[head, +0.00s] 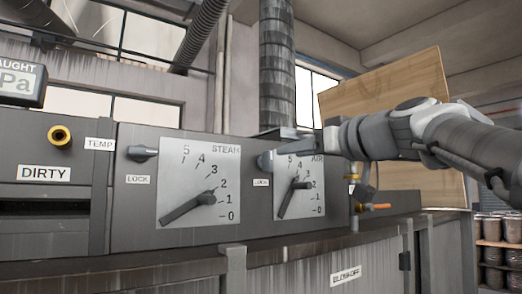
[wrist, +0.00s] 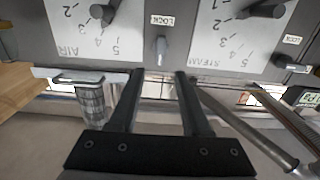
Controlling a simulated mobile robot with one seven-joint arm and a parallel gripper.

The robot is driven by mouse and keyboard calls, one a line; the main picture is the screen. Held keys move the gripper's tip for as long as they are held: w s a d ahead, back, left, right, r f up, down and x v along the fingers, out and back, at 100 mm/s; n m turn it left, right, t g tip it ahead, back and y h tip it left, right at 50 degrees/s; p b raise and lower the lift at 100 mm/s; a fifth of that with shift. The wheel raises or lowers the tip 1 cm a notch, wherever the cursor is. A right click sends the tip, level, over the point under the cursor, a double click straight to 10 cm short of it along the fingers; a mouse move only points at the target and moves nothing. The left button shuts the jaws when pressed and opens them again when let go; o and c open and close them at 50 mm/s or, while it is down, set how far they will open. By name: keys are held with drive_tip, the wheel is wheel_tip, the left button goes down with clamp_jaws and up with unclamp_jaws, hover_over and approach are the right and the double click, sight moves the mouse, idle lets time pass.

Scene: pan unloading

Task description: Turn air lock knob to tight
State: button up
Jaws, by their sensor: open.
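The air lock knob (head: 265,160) is a small grey lever-like knob on the dark panel, above a LOCK label (head: 261,182) and left of the AIR dial plate (head: 290,215). In the wrist view, which is upside down, the knob (wrist: 161,50) lies just beyond and between the fingertips. My gripper (wrist: 161,75) is open, with one finger on each side of the knob's line and nothing held. In the head view my arm reaches in from the right, with its end close to the knob; the fingers are hard to make out there.
The STEAM dial plate (head: 188,150) and its own lock knob (head: 142,153) are to the left. The AIR dial pointer (head: 300,185) sticks out nearby. A vertical duct (head: 277,70) rises behind. A wooden board (head: 385,90) stands behind my arm.

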sight(271, 155)
drive_tip(key=p+x, duration=0.2)
drive_tip(key=x, duration=0.6)
drive_tip(key=shift+s, duration=0.1)
drive_tip(key=shift+c, duration=0.3)
clamp_jaws()
